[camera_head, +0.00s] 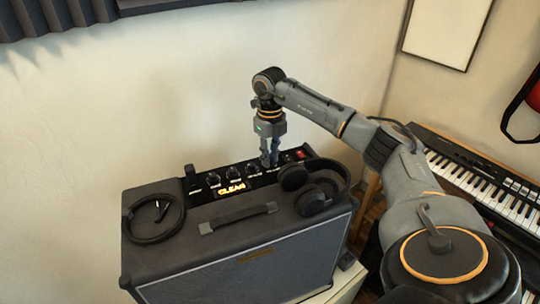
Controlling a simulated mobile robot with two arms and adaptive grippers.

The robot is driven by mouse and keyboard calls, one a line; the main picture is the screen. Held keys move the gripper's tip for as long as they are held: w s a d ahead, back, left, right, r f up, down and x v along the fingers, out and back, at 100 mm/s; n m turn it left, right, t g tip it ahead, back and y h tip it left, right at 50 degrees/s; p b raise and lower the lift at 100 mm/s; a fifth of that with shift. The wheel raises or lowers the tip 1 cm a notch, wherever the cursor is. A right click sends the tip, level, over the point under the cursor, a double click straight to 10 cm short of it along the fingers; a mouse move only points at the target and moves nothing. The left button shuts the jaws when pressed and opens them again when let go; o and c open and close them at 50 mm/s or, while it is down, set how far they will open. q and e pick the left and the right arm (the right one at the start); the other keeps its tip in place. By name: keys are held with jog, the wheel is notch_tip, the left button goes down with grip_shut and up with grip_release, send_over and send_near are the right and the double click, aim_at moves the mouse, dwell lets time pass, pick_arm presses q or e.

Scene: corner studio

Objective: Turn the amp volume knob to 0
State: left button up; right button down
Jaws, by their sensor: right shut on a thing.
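The amp (240,254) is a dark box with a control panel along the back of its top. Several dark knobs (233,173) stand in a row on the panel, with small labels too small to read. An orange lit display (231,188) seems to read "CLEAN". My right gripper (269,162) points down at the panel, right of the display, and is shut on a knob there. Its fingers hide that knob, so I cannot tell its setting or its label. My left gripper is not in view.
Headphones (293,178) lie on the amp top at the right, close to the gripper. A coiled black cable (134,236) lies at the left. A strap handle (238,217) crosses the middle. A wall stands behind; a keyboard (462,168) is at the right.

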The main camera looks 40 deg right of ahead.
jog(key=n, duration=1.2)
jog(key=shift+b, duration=0.4)
jog(key=shift+n, duration=1.8)
jog(key=c, duration=1.2)
grip_release()
notch_tip(320, 180, up, 12)
jog(key=shift+r, duration=0.1)
